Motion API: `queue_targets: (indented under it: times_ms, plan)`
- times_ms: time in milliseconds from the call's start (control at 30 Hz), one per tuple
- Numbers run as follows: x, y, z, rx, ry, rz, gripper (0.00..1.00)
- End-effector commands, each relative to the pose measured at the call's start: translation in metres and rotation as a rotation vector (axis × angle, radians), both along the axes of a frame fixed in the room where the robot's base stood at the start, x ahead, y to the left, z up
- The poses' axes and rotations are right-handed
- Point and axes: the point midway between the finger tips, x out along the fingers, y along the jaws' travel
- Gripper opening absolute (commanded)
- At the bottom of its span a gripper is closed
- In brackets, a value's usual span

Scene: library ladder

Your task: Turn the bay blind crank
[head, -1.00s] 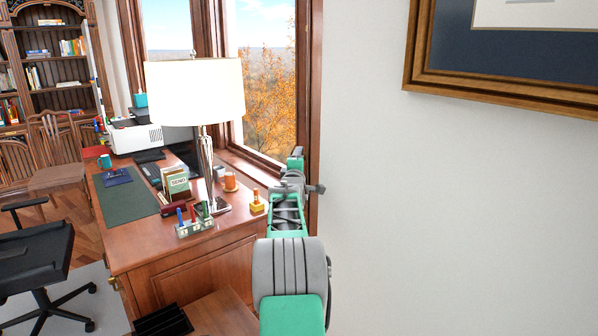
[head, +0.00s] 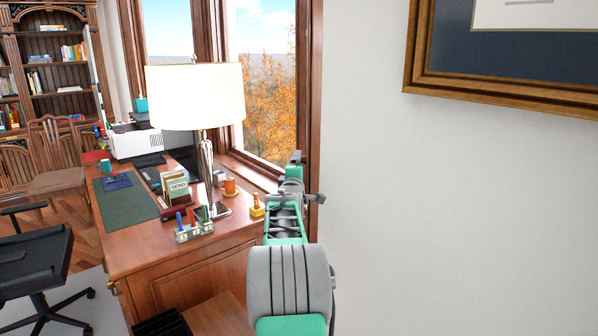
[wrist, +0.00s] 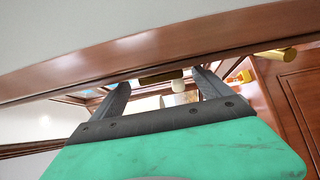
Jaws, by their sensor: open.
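My gripper (head: 304,178) is at the right edge of the window frame, beside the white wall. In the wrist view my gripper (wrist: 160,77) has its two dark fingers spread apart. A brass rod (wrist: 276,57) shows farther right, outside the fingers. In the head view the crank cannot be made out; my arm covers part of that area.
A framed picture (head: 500,92) hangs on the right wall. In the wrist view a wooden trim (wrist: 90,73) runs just beyond the fingers.

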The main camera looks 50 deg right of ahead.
Motion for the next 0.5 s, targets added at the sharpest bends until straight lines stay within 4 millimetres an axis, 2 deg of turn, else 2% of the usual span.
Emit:
queue_targets:
  times_ms: [100,200,500]
  plan:
    - [-0.011,0.019,-0.001,-0.002,-0.001,0.001,0.88]
    - [-0.018,0.030,-0.001,-0.001,-0.001,0.002,0.88]
    - [-0.022,0.035,-0.001,0.000,0.001,0.001,0.88]
